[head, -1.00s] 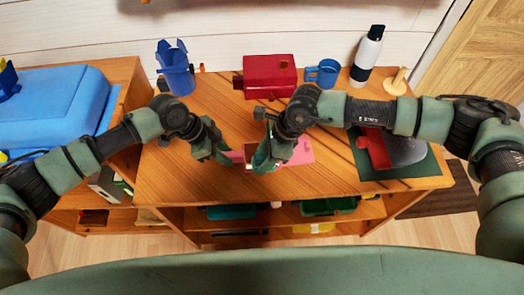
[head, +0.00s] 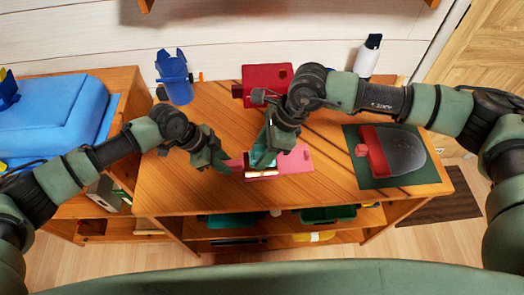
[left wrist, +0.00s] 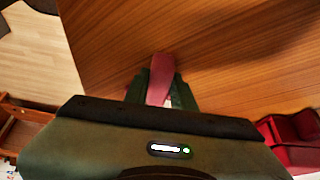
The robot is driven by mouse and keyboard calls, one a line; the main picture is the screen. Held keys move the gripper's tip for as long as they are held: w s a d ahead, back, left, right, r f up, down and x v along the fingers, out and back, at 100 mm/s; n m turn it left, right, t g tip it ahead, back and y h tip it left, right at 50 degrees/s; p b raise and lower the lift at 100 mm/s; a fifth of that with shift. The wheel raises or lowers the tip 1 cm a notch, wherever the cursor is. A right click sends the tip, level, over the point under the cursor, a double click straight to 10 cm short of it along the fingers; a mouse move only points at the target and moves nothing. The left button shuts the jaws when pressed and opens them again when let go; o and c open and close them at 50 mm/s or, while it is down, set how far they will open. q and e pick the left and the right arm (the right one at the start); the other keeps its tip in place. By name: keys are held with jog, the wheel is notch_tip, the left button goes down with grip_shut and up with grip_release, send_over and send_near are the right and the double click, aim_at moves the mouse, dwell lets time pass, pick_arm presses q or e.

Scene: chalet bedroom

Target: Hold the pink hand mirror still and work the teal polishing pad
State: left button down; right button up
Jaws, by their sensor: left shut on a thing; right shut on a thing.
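The pink hand mirror (head: 296,161) lies low over the front middle of the wooden table. My left gripper (head: 228,166) is shut on its handle, coming from the left. In the left wrist view the pink handle (left wrist: 161,78) sits between the two dark fingers. My right gripper (head: 261,163) is shut on the teal polishing pad (head: 265,157), over the left part of the mirror. Fingers hide much of the pad, and I cannot tell whether it touches the mirror. A pale strip with a red edge shows just below the pad.
A dark green mat (head: 392,183) with a red-handled grey tool (head: 378,152) lies at the right. A blue holder (head: 177,78), a red box (head: 268,82) and a black-and-white bottle (head: 367,57) stand at the back. The table's front edge is close to the grippers.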

pick_arm(q)
jog(key=c, duration=1.1)
grip_release()
